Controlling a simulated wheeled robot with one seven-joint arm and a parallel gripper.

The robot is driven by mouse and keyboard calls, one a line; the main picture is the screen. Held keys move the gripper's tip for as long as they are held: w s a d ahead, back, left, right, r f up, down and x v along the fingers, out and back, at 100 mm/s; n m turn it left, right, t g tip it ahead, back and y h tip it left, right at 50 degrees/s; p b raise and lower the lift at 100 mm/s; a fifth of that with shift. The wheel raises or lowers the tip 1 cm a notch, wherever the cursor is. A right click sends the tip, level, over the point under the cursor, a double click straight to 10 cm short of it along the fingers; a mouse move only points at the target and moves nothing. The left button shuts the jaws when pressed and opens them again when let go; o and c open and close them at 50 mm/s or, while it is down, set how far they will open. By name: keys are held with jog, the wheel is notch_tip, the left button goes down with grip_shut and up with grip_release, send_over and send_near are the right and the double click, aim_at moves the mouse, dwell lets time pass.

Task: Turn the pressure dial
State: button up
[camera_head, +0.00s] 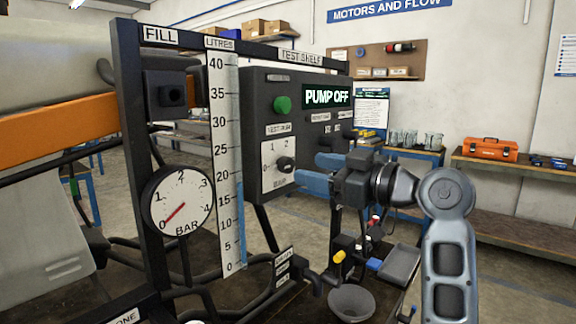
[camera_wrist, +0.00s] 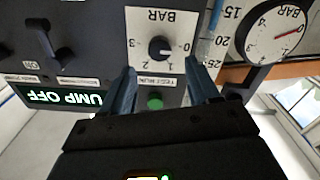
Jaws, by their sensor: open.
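The pressure dial (camera_head: 285,164) is a small black knob on a white BAR plate on the dark control panel. In the wrist view the dial (camera_wrist: 160,47) appears upside down, with scale marks 0 to 3 around it; its pointer seems to face 0. My gripper (camera_head: 311,170) has its blue fingers spread and empty, to the right of the dial in the head view. In the wrist view my gripper (camera_wrist: 161,82) points toward the panel, with the dial between and beyond the fingertips. No contact shows.
A green button (camera_head: 282,104) sits above the dial, beside the PUMP OFF display (camera_head: 327,96). The round BAR gauge (camera_head: 178,200) reads about 0. A litre scale (camera_head: 226,165) stands left of the panel.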

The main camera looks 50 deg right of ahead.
aim_at(290, 164)
jog(key=w, duration=0.6)
jog(key=shift+w+a, duration=0.1)
jog(key=c, duration=1)
jog(key=shift+c, duration=0.2)
